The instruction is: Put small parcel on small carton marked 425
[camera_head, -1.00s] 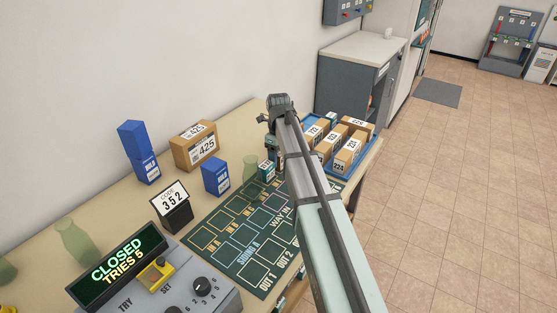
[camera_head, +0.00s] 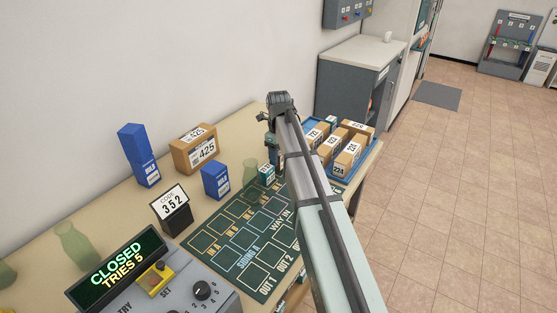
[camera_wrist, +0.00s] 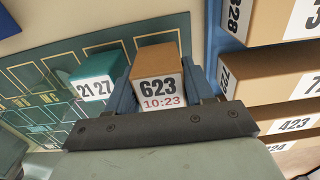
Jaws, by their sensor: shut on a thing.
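The carton marked 425 (camera_head: 195,150) is a brown box standing on the table near the wall, left of my arm. My gripper (camera_wrist: 158,88) is shut on a small brown parcel (camera_wrist: 157,65) whose white label reads 623 and 10:23. One finger is on each side of it. In the head view my gripper (camera_head: 272,148) is right of the 425 carton and apart from it, and my arm hides the held parcel.
A small teal box (camera_wrist: 96,84) marked 21 27 stands on the green mat (camera_head: 240,232), close left of the held parcel. A blue tray (camera_head: 345,177) of brown parcels is to the right. Blue boxes (camera_head: 138,155) (camera_head: 215,181) and a code stand (camera_head: 171,208) are near the carton.

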